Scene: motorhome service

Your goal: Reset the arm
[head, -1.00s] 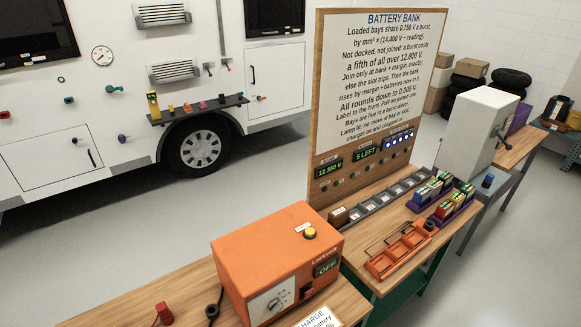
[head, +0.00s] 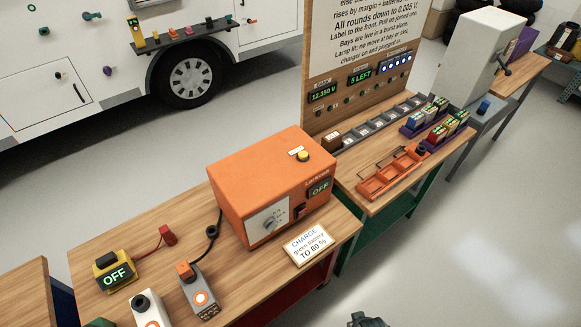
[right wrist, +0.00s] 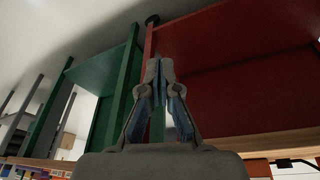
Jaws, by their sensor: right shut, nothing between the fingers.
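My right gripper (right wrist: 158,72) is shut and empty in the right wrist view, with its two fingertips together. Behind it are the red underside panel (right wrist: 235,75) and green frame (right wrist: 100,75) of the benches. In the head view a dark part of my right arm or gripper (head: 368,320) just enters at the bottom edge, in front of the benches. It is apart from everything on the bench tops. My left gripper does not show in either view.
An orange charger (head: 265,185) reading OFF stands on the wooden bench (head: 130,225). A CHARGE sign (head: 309,245), a yellow-black OFF meter (head: 113,272) and grey-orange devices (head: 199,290) lie around it. The battery bank board (head: 355,60) and orange tray (head: 392,174) stand behind. Floor at right is clear.

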